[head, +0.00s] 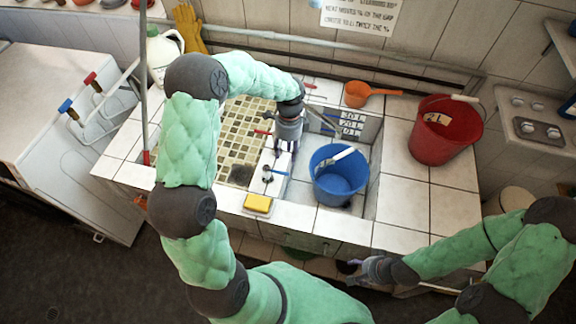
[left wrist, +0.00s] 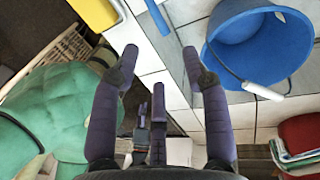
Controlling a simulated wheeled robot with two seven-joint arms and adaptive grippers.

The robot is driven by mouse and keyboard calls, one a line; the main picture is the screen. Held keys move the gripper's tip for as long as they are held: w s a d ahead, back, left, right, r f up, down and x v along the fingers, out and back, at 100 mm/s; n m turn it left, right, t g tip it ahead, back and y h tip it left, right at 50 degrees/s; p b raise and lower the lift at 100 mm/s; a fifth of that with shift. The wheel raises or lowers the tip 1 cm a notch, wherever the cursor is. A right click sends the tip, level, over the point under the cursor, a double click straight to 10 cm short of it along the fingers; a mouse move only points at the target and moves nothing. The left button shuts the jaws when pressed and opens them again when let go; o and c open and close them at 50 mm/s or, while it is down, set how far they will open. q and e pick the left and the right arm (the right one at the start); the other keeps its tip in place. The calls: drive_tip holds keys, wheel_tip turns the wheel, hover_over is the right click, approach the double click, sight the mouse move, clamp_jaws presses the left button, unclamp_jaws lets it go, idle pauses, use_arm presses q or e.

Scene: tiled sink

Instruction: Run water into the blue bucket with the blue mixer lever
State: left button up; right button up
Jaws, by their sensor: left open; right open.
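The blue bucket (head: 327,187) stands in the right sink basin, its white-gripped handle lying across its mouth. It also shows at the upper right of the left wrist view (left wrist: 262,45). The blue mixer lever (head: 278,171) sticks out to the right from a small round mount on the divider left of the bucket. In the left wrist view the lever (left wrist: 157,15) shows ahead, between the finger lines. My left gripper (head: 286,147) is open and empty, pointing down above the divider, just behind the lever and apart from it. My right gripper (head: 362,270) is open and empty in front of the sink. Water is not visible.
A red bucket (head: 437,142) stands on the right tiles, an orange scoop (head: 357,95) behind the basin. A yellow sponge (head: 257,203) lies on the front edge. A red lever (head: 262,131) is left of my gripper. The left basin has mosaic tiles (head: 243,125).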

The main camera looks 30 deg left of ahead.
sight(285, 174)
use_arm(q)
drive_tip(key=f, duration=0.3)
drive_tip(key=s+f, duration=0.1)
drive_tip(key=f, duration=0.2)
drive_tip(key=s+f, duration=0.1)
drive_tip(key=f, duration=0.2)
drive_tip(key=shift+d+f+b, duration=0.1)
drive_tip(key=shift+d+b, duration=0.1)
drive_tip(key=shift+b, duration=0.2)
clamp_jaws()
